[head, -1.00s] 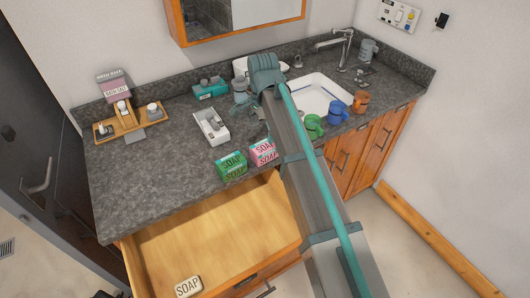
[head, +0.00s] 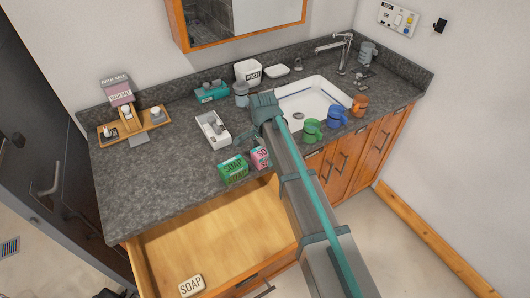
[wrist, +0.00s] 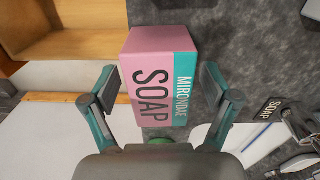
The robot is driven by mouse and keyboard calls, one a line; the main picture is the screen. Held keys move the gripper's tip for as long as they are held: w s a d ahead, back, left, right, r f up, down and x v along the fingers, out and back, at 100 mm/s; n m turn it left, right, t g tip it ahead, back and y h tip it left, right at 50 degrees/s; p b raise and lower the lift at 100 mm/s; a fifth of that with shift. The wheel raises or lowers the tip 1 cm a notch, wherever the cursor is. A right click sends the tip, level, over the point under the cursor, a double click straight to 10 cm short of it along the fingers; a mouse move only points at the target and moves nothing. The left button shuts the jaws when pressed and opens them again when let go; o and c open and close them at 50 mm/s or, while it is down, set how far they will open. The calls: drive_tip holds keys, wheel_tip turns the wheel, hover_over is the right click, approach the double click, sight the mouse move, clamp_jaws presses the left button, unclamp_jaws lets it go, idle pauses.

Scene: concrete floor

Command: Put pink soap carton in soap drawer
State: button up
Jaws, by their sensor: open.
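The pink soap carton (head: 261,158) with a teal band stands on the dark counter near its front edge. My gripper (head: 254,141) is just behind it in the head view, partly hidden by my arm.
A green soap carton (head: 232,169) stands just left of the pink one. A white tray (head: 213,130) lies behind them. Green, blue and orange mugs (head: 337,115) line the counter by the sink (head: 318,95). A wooden caddy (head: 135,126) stands at the left; counter before it is clear.

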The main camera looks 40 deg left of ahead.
drive_tip(key=shift+f, duration=0.5)
drive_tip(key=c, duration=1.4)
drive_tip(key=shift+r, duration=0.2)
